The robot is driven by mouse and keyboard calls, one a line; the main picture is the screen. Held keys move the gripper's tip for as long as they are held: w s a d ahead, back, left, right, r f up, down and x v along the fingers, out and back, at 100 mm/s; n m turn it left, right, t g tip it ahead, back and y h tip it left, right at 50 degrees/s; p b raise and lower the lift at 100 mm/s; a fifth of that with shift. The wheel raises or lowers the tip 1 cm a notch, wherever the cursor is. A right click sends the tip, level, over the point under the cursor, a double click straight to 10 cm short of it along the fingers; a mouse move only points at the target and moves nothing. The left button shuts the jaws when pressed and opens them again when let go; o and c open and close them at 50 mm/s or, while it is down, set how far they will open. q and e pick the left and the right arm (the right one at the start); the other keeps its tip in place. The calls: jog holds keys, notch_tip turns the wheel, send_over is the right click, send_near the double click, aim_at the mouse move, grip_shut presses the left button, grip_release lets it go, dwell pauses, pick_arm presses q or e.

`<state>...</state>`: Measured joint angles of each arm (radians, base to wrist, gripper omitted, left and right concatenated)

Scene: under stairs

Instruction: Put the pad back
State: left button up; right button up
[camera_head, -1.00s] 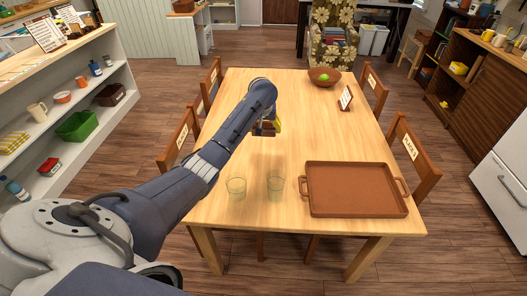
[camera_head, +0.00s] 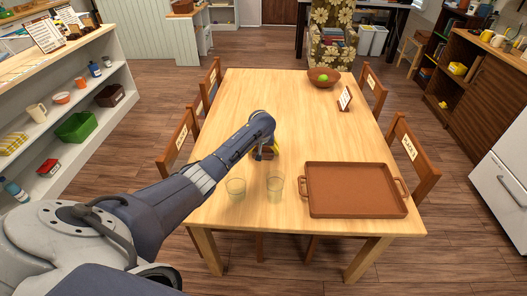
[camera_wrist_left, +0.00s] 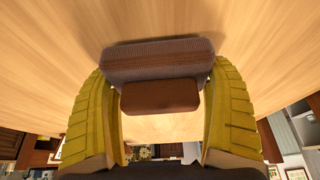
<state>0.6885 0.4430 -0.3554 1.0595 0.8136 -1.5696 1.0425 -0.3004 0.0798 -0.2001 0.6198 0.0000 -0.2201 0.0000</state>
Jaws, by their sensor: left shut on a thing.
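The pad (camera_wrist_left: 158,62) is a grey ribbed block with a brown stripe and a brown block (camera_wrist_left: 160,96) on its near side. My left gripper (camera_wrist_left: 160,80) has its two yellow fingers shut on it, one at each end. In the head view the gripper (camera_head: 265,149) is low over the middle of the wooden table (camera_head: 305,130), mostly hidden by my arm. A brown part (camera_head: 263,156) of what it holds shows below. I cannot tell whether the pad touches the table. My right gripper is not in view.
A brown tray (camera_head: 355,170) lies at the right. A bowl (camera_head: 323,78) with green fruit and a small sign (camera_head: 345,98) stand at the back. Chairs surround the table.

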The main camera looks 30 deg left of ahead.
pick_arm(q)
jog(key=shift+f, duration=0.25)
jog(key=shift+f, duration=0.15)
jog(key=o, duration=1)
jog(key=v, duration=1.2)
jog(key=shift+s+d, duration=0.1)
